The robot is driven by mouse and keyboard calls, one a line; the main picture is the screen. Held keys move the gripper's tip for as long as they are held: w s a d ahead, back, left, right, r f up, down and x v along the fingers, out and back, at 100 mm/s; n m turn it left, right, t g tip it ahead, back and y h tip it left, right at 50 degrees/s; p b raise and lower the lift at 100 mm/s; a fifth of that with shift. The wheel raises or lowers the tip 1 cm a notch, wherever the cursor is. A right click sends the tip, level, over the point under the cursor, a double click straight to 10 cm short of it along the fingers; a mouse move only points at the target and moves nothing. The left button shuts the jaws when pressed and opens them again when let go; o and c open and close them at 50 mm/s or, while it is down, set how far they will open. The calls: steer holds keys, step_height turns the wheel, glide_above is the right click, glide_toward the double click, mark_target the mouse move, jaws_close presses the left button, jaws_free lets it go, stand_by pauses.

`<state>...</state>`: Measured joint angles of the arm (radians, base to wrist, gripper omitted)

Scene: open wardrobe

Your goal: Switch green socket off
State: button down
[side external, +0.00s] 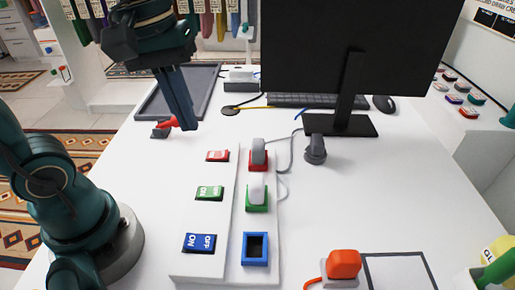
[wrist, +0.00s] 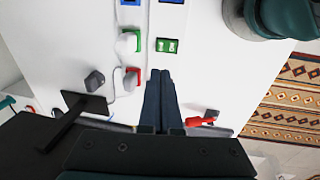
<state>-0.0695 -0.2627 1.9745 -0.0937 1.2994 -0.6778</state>
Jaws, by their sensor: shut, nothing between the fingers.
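The green switch (side external: 209,193) sits in the middle of the left column of a white panel, with white lettering on it. It also shows in the wrist view (wrist: 166,45). Beside it is the green socket (side external: 257,208) with a white plug (side external: 257,188) in it. The socket also shows in the wrist view (wrist: 139,40). My gripper (side external: 189,127) is shut and empty, pointing down above the table, behind and left of the switches. In the wrist view its fingertips (wrist: 160,72) are apart from the green switch and hide the red switch.
A red switch (side external: 217,156) and blue switch (side external: 199,243) flank the green one. The red socket (side external: 258,165) holds a grey plug; the blue socket (side external: 255,260) is empty. A monitor (side external: 360,50) stands behind. A red-handled item (side external: 166,124) lies near my gripper.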

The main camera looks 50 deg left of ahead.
mark_target(214, 191)
steer(key=shift+w+a+f+g, duration=0.15)
steer(key=shift+w+f+g, duration=0.15)
steer(key=shift+w+f, duration=0.15)
steer(key=shift+f, duration=0.1)
steer(key=f, duration=0.9)
steer(key=w+d+f, duration=0.1)
steer(key=f, duration=0.3)
steer(key=shift+d+f, duration=0.1)
steer(key=shift+f, duration=0.25)
steer(key=shift+w, duration=0.1)
steer(key=shift+d+f, duration=0.1)
steer(key=shift+f, duration=0.05)
steer(key=shift+s+a+r, duration=0.2)
steer(key=shift+s+a, duration=0.35)
steer(key=shift+a, duration=0.05)
